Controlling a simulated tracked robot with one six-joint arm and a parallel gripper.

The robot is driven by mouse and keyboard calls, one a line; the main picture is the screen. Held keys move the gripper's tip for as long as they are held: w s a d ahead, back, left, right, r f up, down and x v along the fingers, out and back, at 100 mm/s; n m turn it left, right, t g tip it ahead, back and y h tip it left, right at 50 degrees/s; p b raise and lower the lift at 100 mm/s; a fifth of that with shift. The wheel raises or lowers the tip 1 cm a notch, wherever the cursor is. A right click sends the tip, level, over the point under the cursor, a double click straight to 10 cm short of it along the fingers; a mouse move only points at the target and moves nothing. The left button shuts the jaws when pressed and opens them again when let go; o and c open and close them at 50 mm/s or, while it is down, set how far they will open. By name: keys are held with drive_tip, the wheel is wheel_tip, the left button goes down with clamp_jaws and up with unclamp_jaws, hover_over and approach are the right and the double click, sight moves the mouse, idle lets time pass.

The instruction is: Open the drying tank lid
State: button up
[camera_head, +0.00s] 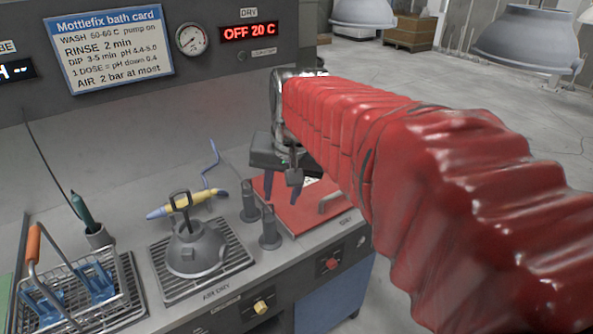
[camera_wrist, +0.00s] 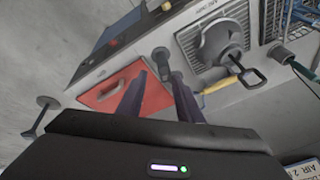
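The drying tank lid is a flat red panel (camera_head: 290,212) in the counter, marked DRY at its front edge. It lies flat and looks closed. A bar handle (camera_head: 333,201) stands on its right part. The red lid also shows in the wrist view (camera_wrist: 112,84), partly behind a finger. My gripper (camera_head: 284,186) hangs above the back part of the lid, left of the handle. In the wrist view its two dark fingers (camera_wrist: 158,92) are spread apart with nothing between them. My red-sleeved arm hides the area behind the lid.
Two dark posts (camera_head: 269,232) stand just left of the lid. A grey hood part with a hook (camera_head: 195,250) sits on a grate, with a yellow-blue tool (camera_head: 186,204) behind. A wire basket (camera_head: 80,295) is far left. The back panel reads OFF 20 C (camera_head: 250,32).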

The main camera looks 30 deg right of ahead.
drive_tip(key=w+d+f+m+g, duration=0.1)
drive_tip(key=w+d+m, duration=0.45)
drive_tip(key=d, duration=0.65)
drive_tip(key=m, duration=0.5)
hover_over(336, 193)
drive_tip(key=s, duration=0.3)
wheel_tip(336, 193, down, 5)
drive_tip(key=shift+d+r+g+y, duration=0.2)
drive_tip(key=shift+g+y, duration=0.1)
drive_tip(key=shift+g, duration=0.1)
drive_tip(key=shift+a, duration=0.1)
drive_tip(key=w+f, duration=0.1)
drive_tip(key=f, duration=0.8)
drive_tip(key=w+f, duration=0.1)
drive_tip(key=f, duration=0.3)
drive_tip(key=shift+w+f, duration=0.3)
drive_tip(key=shift+c, duration=0.6)
clamp_jaws()
